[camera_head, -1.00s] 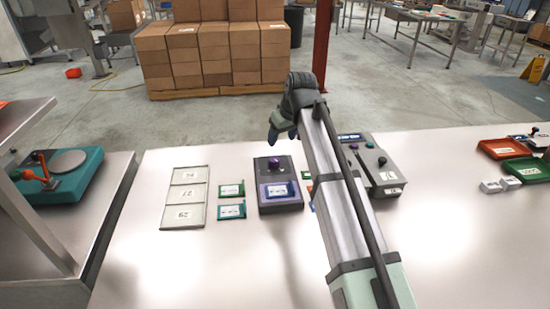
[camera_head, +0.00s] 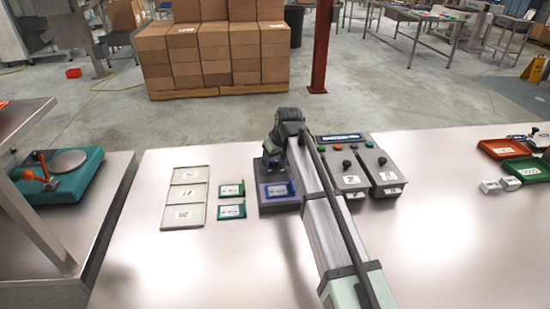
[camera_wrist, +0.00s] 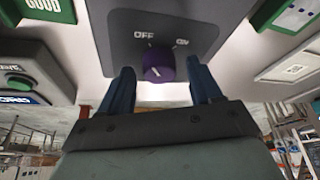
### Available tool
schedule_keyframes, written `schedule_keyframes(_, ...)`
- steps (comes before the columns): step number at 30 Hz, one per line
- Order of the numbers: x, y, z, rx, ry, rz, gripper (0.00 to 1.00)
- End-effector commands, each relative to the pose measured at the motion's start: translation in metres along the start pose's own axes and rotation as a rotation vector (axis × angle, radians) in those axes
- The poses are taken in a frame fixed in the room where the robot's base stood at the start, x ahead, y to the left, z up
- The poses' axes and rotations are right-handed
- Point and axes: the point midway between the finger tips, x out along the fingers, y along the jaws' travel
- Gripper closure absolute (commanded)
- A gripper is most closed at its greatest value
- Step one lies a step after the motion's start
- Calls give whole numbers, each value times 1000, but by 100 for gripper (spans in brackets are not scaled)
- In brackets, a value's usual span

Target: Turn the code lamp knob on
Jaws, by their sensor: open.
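The purple code lamp knob (camera_wrist: 158,67) stands on a dark grey panel (camera_wrist: 165,20) printed OFF and ON. Its dial position is hard to read. My gripper (camera_wrist: 160,85) is open, with one dark blue finger on each side of the knob in the wrist view; I cannot tell whether either touches it. In the head view, the gripper (camera_head: 272,158) is over the back part of the dark box (camera_head: 280,208) and mostly hides the knob. A purple-framed card (camera_head: 277,190) lies at the box's front.
Two grey control boxes with black knobs, the nearer one (camera_head: 351,182) and another (camera_head: 386,176), stand right of my arm. Green-framed cards (camera_head: 231,190) and a panel tray (camera_head: 168,218) lie left. Red (camera_head: 505,148) and green trays are far right. The front table is clear.

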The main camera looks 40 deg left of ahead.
Motion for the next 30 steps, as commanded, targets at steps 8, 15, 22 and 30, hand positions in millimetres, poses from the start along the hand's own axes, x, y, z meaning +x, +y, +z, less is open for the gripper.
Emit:
schedule_keyframes(8,0,0,0,0,0,0,39)
schedule_keyframes(15,0,0,0,0,0,0,62)
schedule_keyframes(22,0,0,0,0,0,0,84)
schedule_keyframes(30,0,0,0,11,0,4,92)
